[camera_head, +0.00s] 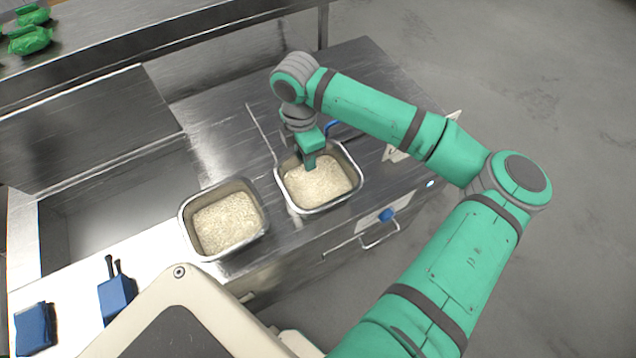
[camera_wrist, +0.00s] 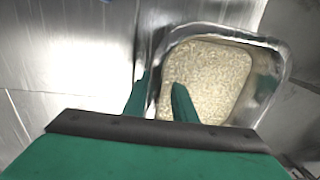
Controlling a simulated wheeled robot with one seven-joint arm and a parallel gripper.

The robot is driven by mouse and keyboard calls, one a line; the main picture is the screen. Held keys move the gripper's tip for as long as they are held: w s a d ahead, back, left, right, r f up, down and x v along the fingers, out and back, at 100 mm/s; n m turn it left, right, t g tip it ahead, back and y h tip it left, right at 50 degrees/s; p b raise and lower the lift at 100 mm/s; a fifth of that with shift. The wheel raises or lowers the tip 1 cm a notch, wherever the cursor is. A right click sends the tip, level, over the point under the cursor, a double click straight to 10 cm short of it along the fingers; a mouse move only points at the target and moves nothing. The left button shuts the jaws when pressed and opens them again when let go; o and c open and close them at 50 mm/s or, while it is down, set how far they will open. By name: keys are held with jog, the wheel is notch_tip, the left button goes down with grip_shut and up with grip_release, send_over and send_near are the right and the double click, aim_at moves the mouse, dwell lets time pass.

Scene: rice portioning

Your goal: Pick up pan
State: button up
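Two metal pans of rice stand on the steel counter. The right pan (camera_head: 350,197) is under my gripper (camera_head: 306,162), and the left pan (camera_head: 187,235) stands beside it. In the wrist view, the right pan (camera_wrist: 277,75) fills the upper right. My gripper (camera_wrist: 160,92) is open there, its two green fingers apart on either side of the pan's near-left wall. One finger is inside over the rice (camera_wrist: 215,75), the other outside. I cannot tell whether either finger touches the wall.
Blue objects (camera_head: 115,297) lie on the white surface at the lower left. Green packets (camera_head: 30,40) sit on the shelf at the upper left. Steel counter behind the pans (camera_head: 215,125) is clear.

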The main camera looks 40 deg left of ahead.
jog(key=shift+f, duration=0.15)
grip_shut()
dwell(1.4)
